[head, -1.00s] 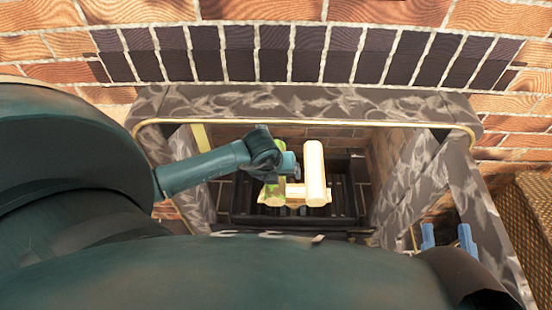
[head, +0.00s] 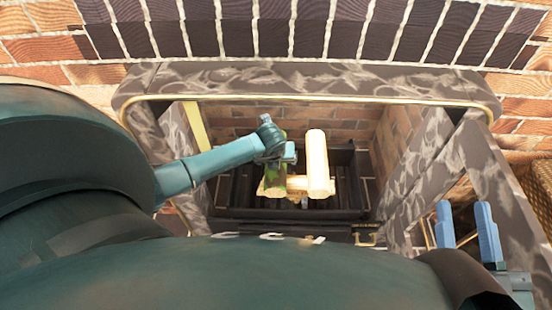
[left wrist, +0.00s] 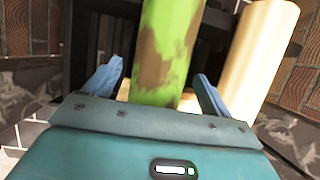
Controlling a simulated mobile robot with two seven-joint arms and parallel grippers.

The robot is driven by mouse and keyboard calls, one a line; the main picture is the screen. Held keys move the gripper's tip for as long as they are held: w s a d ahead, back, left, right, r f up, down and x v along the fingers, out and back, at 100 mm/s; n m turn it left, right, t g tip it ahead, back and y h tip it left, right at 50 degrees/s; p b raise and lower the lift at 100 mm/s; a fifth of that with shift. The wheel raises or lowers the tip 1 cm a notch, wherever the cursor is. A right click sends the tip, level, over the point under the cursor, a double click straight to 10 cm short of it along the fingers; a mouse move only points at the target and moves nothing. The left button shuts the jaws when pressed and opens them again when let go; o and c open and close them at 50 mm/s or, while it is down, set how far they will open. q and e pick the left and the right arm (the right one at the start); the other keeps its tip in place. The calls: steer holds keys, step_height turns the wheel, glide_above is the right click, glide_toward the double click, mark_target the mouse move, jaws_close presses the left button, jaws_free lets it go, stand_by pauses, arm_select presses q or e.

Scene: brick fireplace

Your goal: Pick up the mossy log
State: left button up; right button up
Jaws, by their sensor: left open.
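The mossy log (head: 274,182), green with brown patches, lies in the fireplace grate, left of a pale bare log. In the left wrist view the mossy log (left wrist: 168,50) runs between the spread blue fingers of my left gripper (left wrist: 158,72). The gripper is open, with a finger on each side; I cannot tell whether either touches the log. In the head view my left arm reaches into the fireplace and its wrist covers the log's far end. My right gripper (head: 463,208) is open and empty at the lower right, in front of the fireplace.
The pale log (head: 317,165) stands close on the right, with another pale log (head: 297,184) crossing between. The dark grate (head: 240,190) holds them. A grey patterned surround (head: 300,80) frames the opening above and at both sides. A wicker basket (head: 540,185) is at the far right.

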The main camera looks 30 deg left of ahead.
arm_select(q)
steer(key=shift+x, duration=0.8)
arm_select(e)
steer(key=shift+w+d+r+n+t+y, duration=0.1)
steer(key=shift+w+r+n+t+y, duration=0.15)
steer(key=shift+r, duration=0.3)
steer(key=shift+w+d+r+n+t+y, duration=0.15)
steer(key=shift+r+n+y, duration=0.2)
steer(key=shift+r, duration=0.2)
arm_select(q)
steer(key=shift+c, duration=0.3)
arm_select(e)
steer(key=shift+s+a, duration=0.1)
arm_select(q)
steer(key=shift+s, duration=0.1)
steer(key=c, duration=1.3)
steer(key=shift+c, duration=0.4)
steer(key=shift+r, duration=0.1)
